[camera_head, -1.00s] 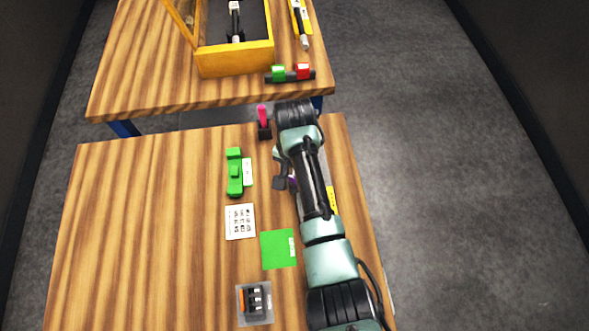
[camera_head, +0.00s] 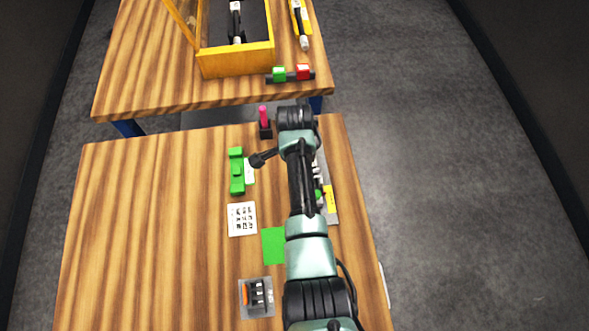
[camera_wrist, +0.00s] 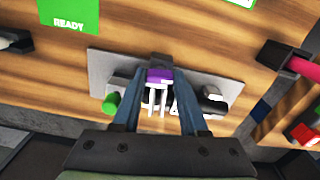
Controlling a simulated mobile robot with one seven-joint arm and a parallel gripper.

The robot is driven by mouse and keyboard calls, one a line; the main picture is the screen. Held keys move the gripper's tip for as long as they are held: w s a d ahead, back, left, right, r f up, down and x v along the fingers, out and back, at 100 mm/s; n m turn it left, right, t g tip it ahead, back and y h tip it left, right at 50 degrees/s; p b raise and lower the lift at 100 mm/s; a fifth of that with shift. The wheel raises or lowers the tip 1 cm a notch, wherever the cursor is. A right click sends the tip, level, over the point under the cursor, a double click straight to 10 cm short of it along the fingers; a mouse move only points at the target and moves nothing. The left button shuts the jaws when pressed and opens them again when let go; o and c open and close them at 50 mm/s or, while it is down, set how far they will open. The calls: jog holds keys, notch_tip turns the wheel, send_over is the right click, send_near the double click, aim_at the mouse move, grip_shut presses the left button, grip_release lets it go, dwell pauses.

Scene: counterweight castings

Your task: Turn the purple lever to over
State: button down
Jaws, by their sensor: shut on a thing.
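The purple lever (camera_wrist: 160,75) shows in the wrist view between the tips of my gripper (camera_wrist: 159,88), whose blue fingers are shut on it. It is mounted on a grey plate (camera_wrist: 105,68) on the wooden table. White prongs (camera_wrist: 160,103) stand close by between the fingers. A green knob (camera_wrist: 110,104) is left of the fingers and a black handle (camera_wrist: 211,102) right of them. In the head view my arm covers the lever and most of the plate. The lever's marks cannot be read.
A pink-handled lever (camera_head: 263,116) stands at the table's far edge. Green blocks (camera_head: 237,172), a white card (camera_head: 242,219), a green square (camera_head: 273,246) and a switch box (camera_head: 257,298) lie left of my arm. The table's left side is clear.

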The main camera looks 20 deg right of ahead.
jog(key=shift+m, duration=0.6)
jog(key=shift+c, duration=2.2)
grip_release()
notch_tip(320, 180, up, 13)
jog(key=b, duration=0.1)
jog(key=shift+b, duration=0.3)
jog(key=shift+w, duration=0.1)
